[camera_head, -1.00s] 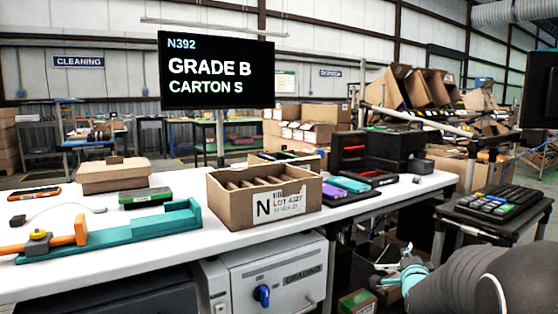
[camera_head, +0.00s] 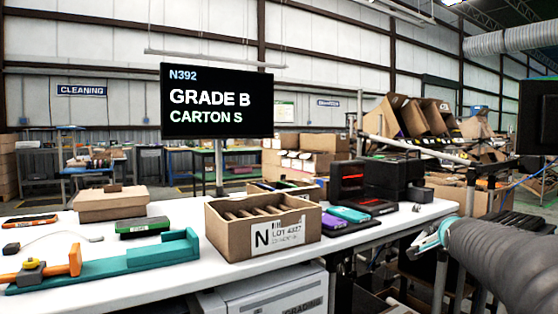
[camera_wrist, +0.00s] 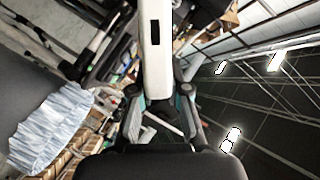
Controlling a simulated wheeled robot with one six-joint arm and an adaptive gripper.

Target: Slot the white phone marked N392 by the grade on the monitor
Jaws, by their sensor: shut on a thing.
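The white phone (camera_wrist: 157,50) is held between the fingers of my gripper in the wrist view, with its long side running up out of frame and a dark rectangle on its face. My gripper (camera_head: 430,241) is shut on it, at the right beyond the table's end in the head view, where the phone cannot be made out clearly. The monitor (camera_head: 217,128) reads N392, GRADE B, CARTON S. A brown carton (camera_head: 225,232) marked N, with dividers, stands on the table. Tilted open cartons (camera_head: 413,116) sit on a rack at back right; their letters are unreadable.
The white table (camera_head: 180,272) carries a teal fixture (camera_head: 120,265), a closed brown box (camera_head: 112,203), a dark and green device (camera_head: 143,227) and an orange phone (camera_head: 30,220). Purple and teal phones lie right of carton N. Black bins (camera_head: 393,178) stand behind. A keyboard stand is at right.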

